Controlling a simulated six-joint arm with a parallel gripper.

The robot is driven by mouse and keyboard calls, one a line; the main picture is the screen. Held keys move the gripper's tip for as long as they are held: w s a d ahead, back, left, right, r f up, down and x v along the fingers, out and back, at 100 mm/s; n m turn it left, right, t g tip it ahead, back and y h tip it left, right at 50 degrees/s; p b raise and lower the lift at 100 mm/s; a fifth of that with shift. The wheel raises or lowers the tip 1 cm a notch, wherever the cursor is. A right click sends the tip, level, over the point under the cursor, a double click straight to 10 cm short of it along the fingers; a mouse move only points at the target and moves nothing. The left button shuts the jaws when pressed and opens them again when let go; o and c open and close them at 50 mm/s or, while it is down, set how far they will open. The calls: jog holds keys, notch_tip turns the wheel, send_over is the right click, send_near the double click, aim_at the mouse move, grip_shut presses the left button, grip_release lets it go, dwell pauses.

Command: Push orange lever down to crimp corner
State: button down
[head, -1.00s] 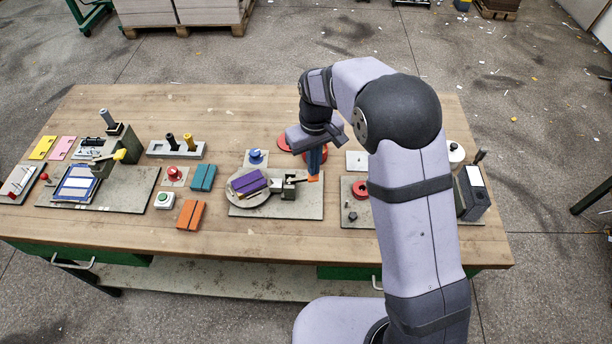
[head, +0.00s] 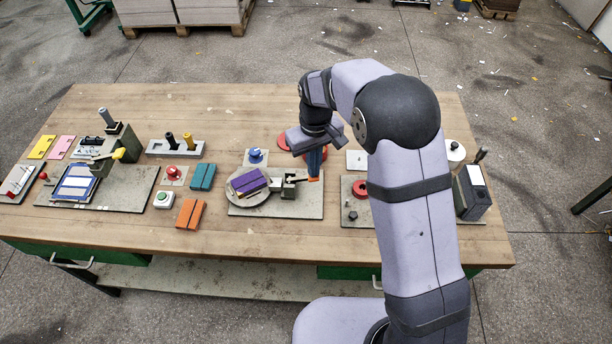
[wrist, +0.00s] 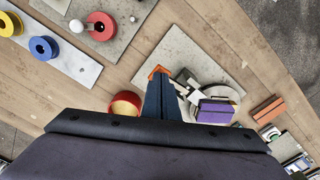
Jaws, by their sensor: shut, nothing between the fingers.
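The orange lever (head: 313,179) sticks out to the right of a small grey crimping block (head: 289,186) on a grey base plate. It also shows in the wrist view (wrist: 158,72), right at the fingertips. My gripper (head: 316,172) is shut and empty, pointing down with its blue fingers at the lever. It appears to touch the lever or be just above it; I cannot tell which. A purple piece (head: 248,182) lies on the round grey turntable (head: 237,198) beside the block. In the wrist view the purple piece (wrist: 214,111) is right of the fingers.
Orange pads (head: 190,214) and teal pads (head: 202,177) lie left of the plate. A blue knob (head: 256,156) stands behind it. A red spool (head: 360,190) is on the plate to the right. My arm hides part of the right side.

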jog(key=shift+f+b, duration=1)
jog(key=shift+f, duration=0.95)
notch_tip(320, 180, up, 10)
jog(key=p, duration=0.8)
